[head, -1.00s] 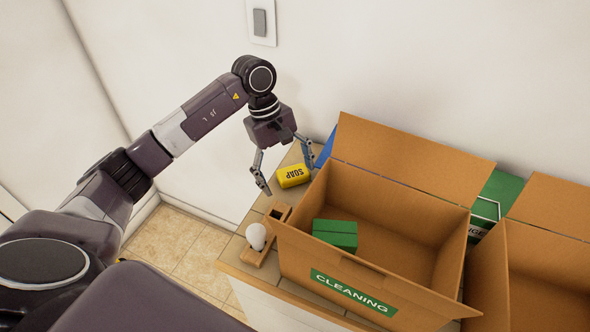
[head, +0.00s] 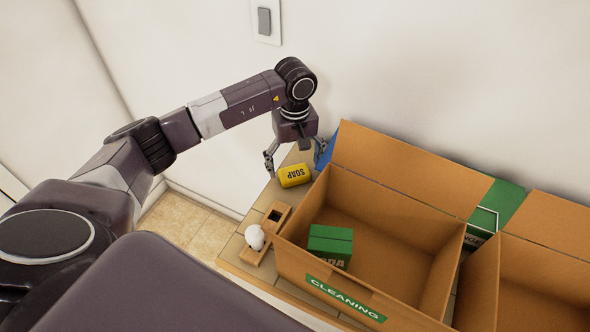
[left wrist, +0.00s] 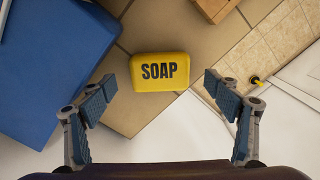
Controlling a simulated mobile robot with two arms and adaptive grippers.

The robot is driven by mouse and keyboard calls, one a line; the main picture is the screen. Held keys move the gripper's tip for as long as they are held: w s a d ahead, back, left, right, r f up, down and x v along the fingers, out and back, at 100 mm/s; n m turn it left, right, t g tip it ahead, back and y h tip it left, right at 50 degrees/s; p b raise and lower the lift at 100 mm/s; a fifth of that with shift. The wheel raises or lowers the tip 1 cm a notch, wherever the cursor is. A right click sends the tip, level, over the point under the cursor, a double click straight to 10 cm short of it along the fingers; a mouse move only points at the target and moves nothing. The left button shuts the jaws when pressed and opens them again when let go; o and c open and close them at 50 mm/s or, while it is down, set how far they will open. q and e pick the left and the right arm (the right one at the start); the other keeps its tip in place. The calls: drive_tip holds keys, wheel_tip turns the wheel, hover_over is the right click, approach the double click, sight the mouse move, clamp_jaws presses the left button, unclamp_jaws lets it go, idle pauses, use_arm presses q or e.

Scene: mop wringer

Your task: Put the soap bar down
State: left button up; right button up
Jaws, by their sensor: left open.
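The yellow soap bar (head: 294,175) lies on the tiled counter (head: 243,247), left of the cardboard box marked CLEANING. It also shows in the left wrist view (left wrist: 159,72), flat on the counter with its SOAP lettering up. My left gripper (head: 296,158) is open and empty above and just behind the bar. In the left wrist view the two fingers (left wrist: 160,95) are spread wide, and the bar lies beyond and between their tips, touching neither. My right gripper is not in view.
The open CLEANING box (head: 372,262) holds a green box (head: 330,244). A wooden holder with a white bulb-like thing (head: 255,237) stands in front of the soap. A blue object (left wrist: 52,62) is beside the soap. Another open box (head: 540,275) and a green container (head: 497,207) are at right.

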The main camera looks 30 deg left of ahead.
sight(295, 171)
use_arm(q)
drive_tip(key=shift+f, duration=0.85)
drive_tip(key=shift+c, duration=0.4)
drive_tip(key=c, duration=1.3)
drive_tip(key=shift+r, duration=0.1)
drive_tip(key=shift+r, duration=0.5)
drive_tip(key=shift+r+b, duration=1.85)
drive_tip(key=shift+r, duration=7.65)
